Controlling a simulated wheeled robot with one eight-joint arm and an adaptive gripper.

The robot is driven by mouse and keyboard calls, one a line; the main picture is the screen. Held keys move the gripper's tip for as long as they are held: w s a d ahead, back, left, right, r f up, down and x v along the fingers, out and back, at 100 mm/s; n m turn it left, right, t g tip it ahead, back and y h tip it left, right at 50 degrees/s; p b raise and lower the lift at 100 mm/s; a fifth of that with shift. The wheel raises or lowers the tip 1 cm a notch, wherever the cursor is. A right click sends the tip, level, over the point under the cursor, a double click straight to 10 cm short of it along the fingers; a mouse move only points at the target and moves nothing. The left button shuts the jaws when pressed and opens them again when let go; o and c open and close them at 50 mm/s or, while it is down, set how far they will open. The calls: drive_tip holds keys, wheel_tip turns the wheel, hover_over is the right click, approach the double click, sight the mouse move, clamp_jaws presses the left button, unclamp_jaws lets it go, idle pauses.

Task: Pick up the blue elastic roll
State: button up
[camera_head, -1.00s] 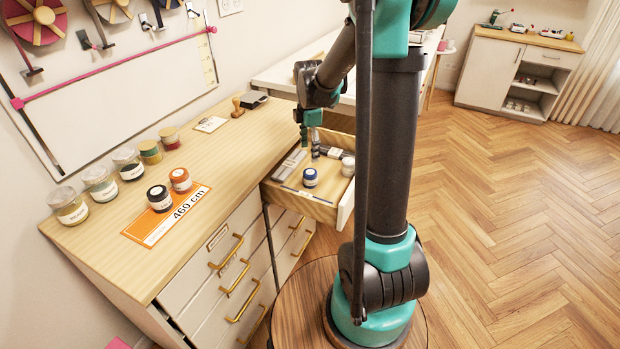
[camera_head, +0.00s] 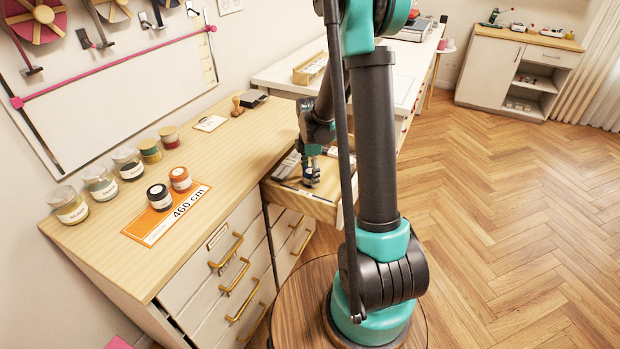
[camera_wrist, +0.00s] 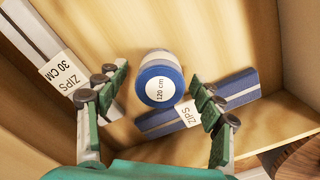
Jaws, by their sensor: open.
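The blue elastic roll (camera_wrist: 160,85) has a white label reading "120 cm" and sits in the open drawer (camera_head: 322,211). In the wrist view it lies between the two finger tips of my gripper (camera_wrist: 161,92), slightly beyond them. My gripper is open, with a finger to the left and right of the roll and a visible gap on each side. In the head view my gripper (camera_head: 311,172) is down in the drawer and largely hides the roll.
A zip pack marked "ZIPS 30 CM" (camera_wrist: 48,60) lies left of the roll. A blue zip pack (camera_wrist: 235,88) lies behind my right finger. Drawer walls are close. On the counter are several jars (camera_head: 102,183) and an orange "460 cm" card (camera_head: 150,226).

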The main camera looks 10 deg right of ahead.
drive_tip(key=c, duration=1.2)
drive_tip(key=shift+r, duration=0.1)
